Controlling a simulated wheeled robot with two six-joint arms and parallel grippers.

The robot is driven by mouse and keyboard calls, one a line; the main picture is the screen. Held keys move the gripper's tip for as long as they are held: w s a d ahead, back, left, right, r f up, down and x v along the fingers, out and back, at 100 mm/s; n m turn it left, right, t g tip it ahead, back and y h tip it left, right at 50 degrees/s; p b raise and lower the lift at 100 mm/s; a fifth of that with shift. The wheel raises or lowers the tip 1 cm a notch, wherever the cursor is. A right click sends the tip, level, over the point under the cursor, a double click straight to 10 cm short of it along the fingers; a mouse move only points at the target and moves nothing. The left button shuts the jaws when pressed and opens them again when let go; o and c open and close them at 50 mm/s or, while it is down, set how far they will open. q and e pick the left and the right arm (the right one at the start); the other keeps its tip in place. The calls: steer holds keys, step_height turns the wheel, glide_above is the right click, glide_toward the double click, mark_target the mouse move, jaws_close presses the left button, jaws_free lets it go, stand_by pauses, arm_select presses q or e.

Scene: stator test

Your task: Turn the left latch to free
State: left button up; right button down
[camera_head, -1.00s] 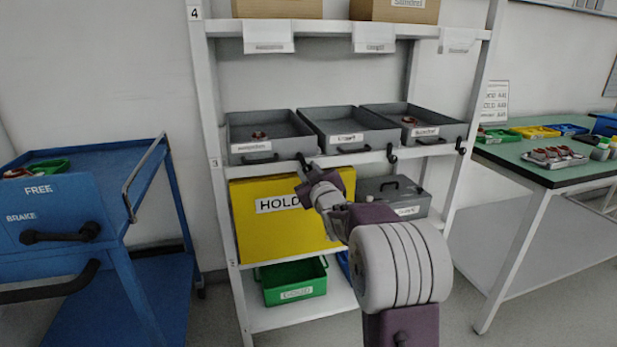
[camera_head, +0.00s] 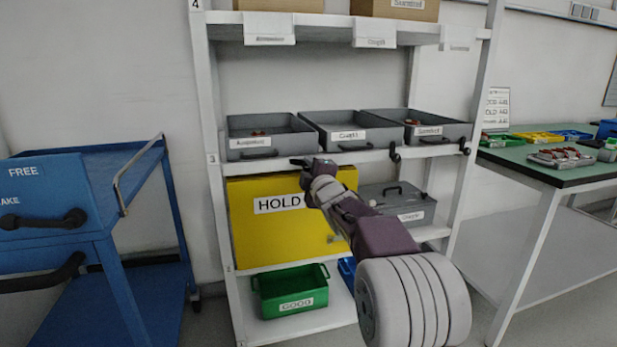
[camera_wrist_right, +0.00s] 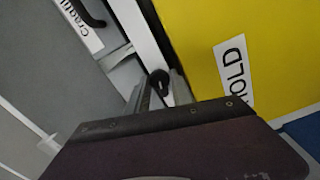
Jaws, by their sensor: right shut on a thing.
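The left latch is a small black piece on the front edge of the middle shelf, under the left grey tray (camera_head: 270,140). My right gripper (camera_head: 302,162) is at this latch and covers most of it in the head view. In the right wrist view the black round end of the latch (camera_wrist_right: 160,79) sits between the fingertips of my right gripper (camera_wrist_right: 162,92), which are shut on it. How far the latch is turned is hard to tell. Two similar black latches, the middle one (camera_head: 394,152) and the right one (camera_head: 464,147), hang on the same edge. My left gripper is not in view.
Below are a yellow HOLD box (camera_head: 250,225), a grey lidded case (camera_head: 405,205) and a green GOOD bin (camera_head: 290,290). A blue cart (camera_head: 60,205) stands left, a green-topped table (camera_head: 540,170) right. Floor shows between them.

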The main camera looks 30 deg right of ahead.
steer(key=shift+f+n+b, duration=0.2)
steer(key=shift+n+b, duration=0.45)
steer(key=shift+n, duration=0.55)
steer(key=shift+n, duration=0.3)
steer(key=c, duration=1.1)
jaws_free()
steer(key=shift+r, duration=0.1)
steer(key=shift+c, duration=0.2)
steer(key=p+v, duration=0.1)
steer(key=v, duration=0.8)
